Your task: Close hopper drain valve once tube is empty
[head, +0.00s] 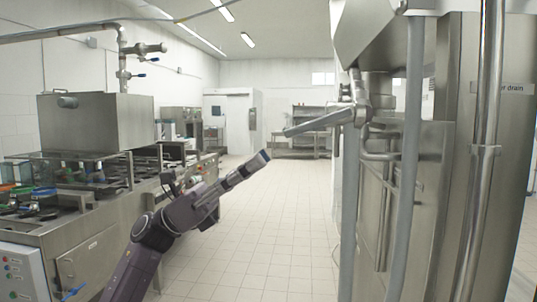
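The steel hopper (378,28) is at the upper right in the head view. Below it is a valve (360,104) with a long grey lever (318,123) that points left and slightly down. A sign ending in "drain" (512,88) is on the steel housing at the far right. My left gripper (264,156) is in mid-air over the aisle, left of and below the lever's tip, and apart from it. It is seen edge-on, so its opening is unclear. I cannot tell which pipe is the tube or see its contents. My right gripper is not in view.
Vertical pipes (408,170) stand in front of the steel machine at right. A steel counter (110,245) with a tank (95,120) and several items lines the left. The tiled floor (260,240) between is clear. A table (300,147) stands at the back.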

